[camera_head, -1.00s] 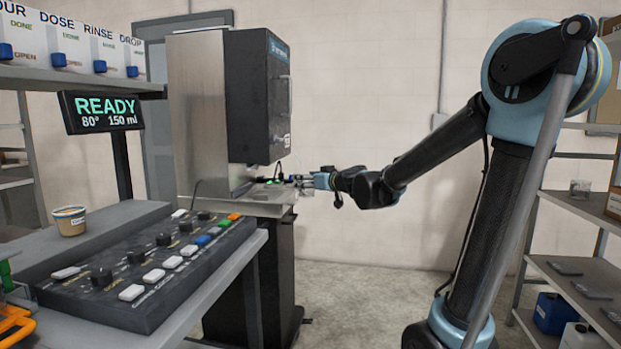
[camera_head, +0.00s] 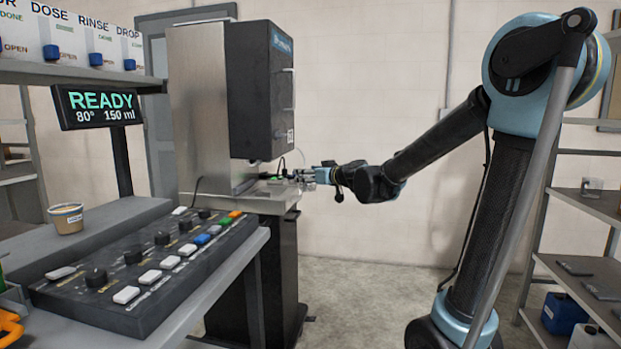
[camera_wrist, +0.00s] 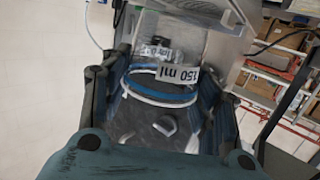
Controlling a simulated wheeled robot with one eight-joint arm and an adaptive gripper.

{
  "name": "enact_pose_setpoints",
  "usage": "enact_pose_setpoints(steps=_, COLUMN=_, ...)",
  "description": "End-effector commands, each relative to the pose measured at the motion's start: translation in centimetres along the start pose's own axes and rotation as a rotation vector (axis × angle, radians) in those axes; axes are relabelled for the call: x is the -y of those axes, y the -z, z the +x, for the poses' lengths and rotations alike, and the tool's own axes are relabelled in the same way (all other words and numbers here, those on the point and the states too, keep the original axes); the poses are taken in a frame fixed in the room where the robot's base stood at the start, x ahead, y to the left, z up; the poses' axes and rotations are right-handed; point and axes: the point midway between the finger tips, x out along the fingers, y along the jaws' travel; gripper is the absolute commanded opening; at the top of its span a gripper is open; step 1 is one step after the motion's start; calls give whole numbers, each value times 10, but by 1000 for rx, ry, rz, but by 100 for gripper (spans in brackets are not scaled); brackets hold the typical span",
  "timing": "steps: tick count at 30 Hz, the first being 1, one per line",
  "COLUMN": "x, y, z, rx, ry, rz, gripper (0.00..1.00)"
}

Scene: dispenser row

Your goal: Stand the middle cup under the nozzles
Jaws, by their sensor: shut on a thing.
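A clear cup with a blue band (camera_wrist: 150,97) and a "150 ml" label stands between the fingers of my gripper (camera_wrist: 165,110) in the wrist view. The gripper is shut on it. In the head view my gripper (camera_head: 318,175) is at the right edge of the dispenser's base plate (camera_head: 270,205), below the level of the dark dispenser head (camera_head: 262,90). The cup is too small there to make out clearly. The nozzles cannot be made out, and whether the cup touches the plate cannot be told.
A control console (camera_head: 150,255) with knobs and coloured buttons lies at the front left. A paper cup (camera_head: 66,218) stands behind it. A screen (camera_head: 98,107) reads READY, 80°, 150 ml. Shelves (camera_head: 585,265) with small items stand at the right. Floor between is clear.

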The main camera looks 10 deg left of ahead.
Motion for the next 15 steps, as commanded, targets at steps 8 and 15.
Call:
enact_pose_setpoints(steps=8, x=8, y=3, z=25, rx=0, ry=0, rz=0, gripper=39)
enact_pose_setpoints(steps=15, x=16, y=5, z=47, rx=-1, ry=0, rz=0, gripper=39)
